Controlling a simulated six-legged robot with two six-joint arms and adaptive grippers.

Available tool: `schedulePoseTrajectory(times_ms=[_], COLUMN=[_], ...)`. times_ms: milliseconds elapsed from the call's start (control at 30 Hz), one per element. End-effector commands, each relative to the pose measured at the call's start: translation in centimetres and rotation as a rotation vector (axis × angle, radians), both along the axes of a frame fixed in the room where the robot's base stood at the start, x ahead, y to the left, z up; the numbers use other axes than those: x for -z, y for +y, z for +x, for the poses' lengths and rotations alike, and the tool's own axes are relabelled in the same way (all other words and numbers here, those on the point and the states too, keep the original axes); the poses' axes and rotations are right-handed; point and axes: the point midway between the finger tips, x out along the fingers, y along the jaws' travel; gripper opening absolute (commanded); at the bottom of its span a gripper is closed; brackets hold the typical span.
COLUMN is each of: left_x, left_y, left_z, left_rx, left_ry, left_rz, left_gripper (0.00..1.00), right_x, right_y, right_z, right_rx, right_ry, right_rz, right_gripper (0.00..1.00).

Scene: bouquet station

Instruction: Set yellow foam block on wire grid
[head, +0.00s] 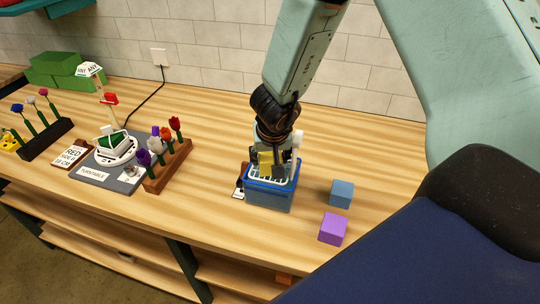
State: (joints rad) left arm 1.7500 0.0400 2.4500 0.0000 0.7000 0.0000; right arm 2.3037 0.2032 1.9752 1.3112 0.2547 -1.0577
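The yellow foam block (266,158) shows between the fingers of my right gripper (266,163), which points down and appears shut on it. Gripper and block are over the white wire grid (257,179), which lies across the top of a blue bin (268,197). The fingers hide part of the block and grid. I cannot tell whether the block touches the wires. My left gripper is not in view.
A blue cube (341,194) and a purple cube (333,229) lie right of the bin. The wooden bench (215,160) is clear between rack and bin.

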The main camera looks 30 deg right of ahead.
Motion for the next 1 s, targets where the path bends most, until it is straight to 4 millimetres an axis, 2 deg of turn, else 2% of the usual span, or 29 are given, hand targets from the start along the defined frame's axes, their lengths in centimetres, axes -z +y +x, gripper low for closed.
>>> schedulePoseTrajectory(times_ms=[33,233,767,800,933,1000], left_x=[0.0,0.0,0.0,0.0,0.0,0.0], left_y=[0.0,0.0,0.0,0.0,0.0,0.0], left_z=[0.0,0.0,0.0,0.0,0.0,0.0], left_rx=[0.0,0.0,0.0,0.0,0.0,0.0], left_ry=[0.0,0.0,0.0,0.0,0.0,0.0], left_rz=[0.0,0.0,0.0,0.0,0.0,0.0], left_gripper=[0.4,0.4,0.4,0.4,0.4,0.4], right_x=[0.0,0.0,0.05,0.05,0.07,0.08], right_y=[0.0,-0.01,-0.04,-0.04,-0.03,-0.03], right_z=[0.0,0.0,-0.1,-0.1,-0.12,-0.14], right_rx=[0.0,0.0,0.002,0.002,0.002,0.002], right_ry=[0.0,0.0,0.002,0.002,0.002,0.003], right_rz=[0.0,0.0,-0.001,-0.002,0.0,-0.001], right_gripper=[0.65,0.8,0.8,0.75,0.86,0.88])
